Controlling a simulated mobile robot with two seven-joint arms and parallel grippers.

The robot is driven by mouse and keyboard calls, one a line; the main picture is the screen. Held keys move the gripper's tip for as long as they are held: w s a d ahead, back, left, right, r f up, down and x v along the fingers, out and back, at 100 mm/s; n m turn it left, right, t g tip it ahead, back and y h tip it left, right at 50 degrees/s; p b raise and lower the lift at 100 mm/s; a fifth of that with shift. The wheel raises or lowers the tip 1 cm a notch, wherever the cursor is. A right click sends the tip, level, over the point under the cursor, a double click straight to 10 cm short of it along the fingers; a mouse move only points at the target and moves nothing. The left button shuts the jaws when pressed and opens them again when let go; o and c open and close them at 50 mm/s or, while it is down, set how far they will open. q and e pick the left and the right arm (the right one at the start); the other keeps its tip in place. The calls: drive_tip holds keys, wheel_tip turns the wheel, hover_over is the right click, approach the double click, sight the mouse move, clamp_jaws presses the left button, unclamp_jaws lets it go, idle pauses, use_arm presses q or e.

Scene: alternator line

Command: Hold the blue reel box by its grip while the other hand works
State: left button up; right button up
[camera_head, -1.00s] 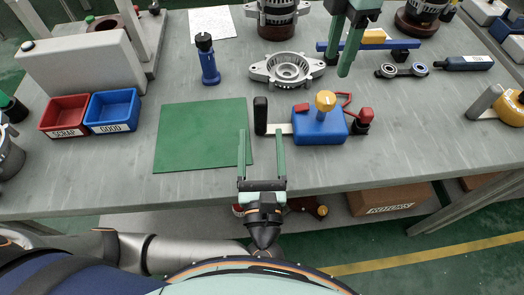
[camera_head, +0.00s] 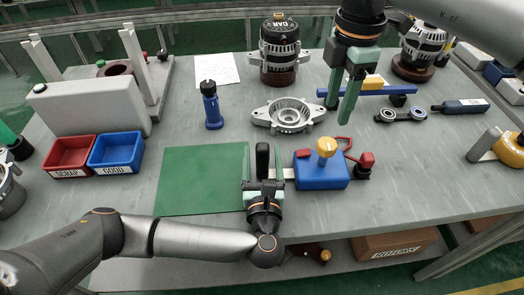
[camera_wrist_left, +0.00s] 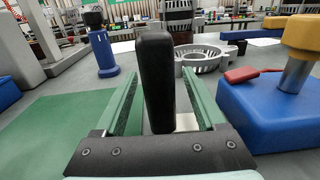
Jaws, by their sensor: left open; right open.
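The blue reel box (camera_head: 321,172) sits on the table right of the green mat, with a yellow knob on top and a red crank at its right. Its black upright grip (camera_head: 262,160) stands at its left on a pale bar. My left gripper (camera_head: 262,172) is open, its green fingers on either side of the grip. In the left wrist view the black grip (camera_wrist_left: 155,75) stands between the fingers with gaps on both sides, and the box (camera_wrist_left: 270,112) is at the right. My right gripper (camera_head: 339,100) is open above the table behind the box, fingers pointing down.
The green mat (camera_head: 203,180) lies left of the grip. Red (camera_head: 70,155) and blue (camera_head: 116,150) bins stand farther left. The front right table is clear.

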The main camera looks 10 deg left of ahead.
use_arm(q)
drive_tip(key=shift+w+a, duration=0.2)
drive_tip(key=shift+w, duration=0.5)
drive_tip(key=shift+c, duration=0.3)
clamp_jaws()
idle(0.6)
